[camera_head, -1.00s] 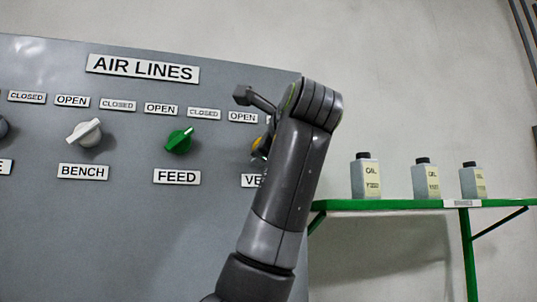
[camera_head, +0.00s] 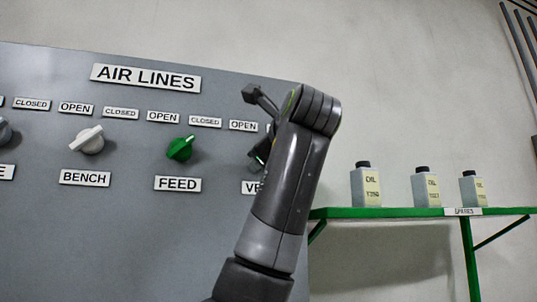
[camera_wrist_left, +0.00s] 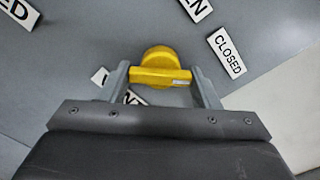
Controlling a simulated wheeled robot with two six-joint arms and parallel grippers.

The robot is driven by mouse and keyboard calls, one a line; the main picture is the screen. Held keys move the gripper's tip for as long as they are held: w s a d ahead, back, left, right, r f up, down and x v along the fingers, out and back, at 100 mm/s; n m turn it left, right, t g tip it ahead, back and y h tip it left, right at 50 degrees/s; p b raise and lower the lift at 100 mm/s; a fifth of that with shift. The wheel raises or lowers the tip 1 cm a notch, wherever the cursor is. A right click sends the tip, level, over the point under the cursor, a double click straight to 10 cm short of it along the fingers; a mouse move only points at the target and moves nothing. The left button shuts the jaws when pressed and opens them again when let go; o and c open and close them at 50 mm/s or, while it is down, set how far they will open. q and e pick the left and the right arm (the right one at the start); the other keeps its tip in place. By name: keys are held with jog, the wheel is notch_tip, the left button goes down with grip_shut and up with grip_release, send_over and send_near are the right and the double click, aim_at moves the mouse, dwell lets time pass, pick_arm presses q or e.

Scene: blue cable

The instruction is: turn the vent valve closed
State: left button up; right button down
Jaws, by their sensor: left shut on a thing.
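The vent valve is a yellow knob (camera_wrist_left: 160,66) with a bar-shaped handle, seen in the left wrist view. The handle lies across between the fingers of my left gripper (camera_wrist_left: 162,84), which is shut on it. A white mark on the handle's right end points right, toward the side of the CLOSED label (camera_wrist_left: 227,53). An OPEN label (camera_wrist_left: 197,7) is at the top of that view, and the VENT label is partly hidden behind the fingers. In the head view my left gripper (camera_head: 257,155) is at the panel's right side; my arm hides the knob. My right gripper is not in view.
The grey AIR LINES panel (camera_head: 110,235) also carries a green FEED knob (camera_head: 180,149) and a white BENCH knob (camera_head: 87,140), left of my arm. A green shelf (camera_head: 400,212) with three oil bottles stands to the right.

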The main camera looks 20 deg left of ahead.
pick_arm(q)
jog(key=o, duration=1)
jog(key=b+v, duration=0.5)
jog(key=v, duration=1.2)
jog(key=shift+s+d, duration=0.1)
jog(key=shift+d, duration=0.1)
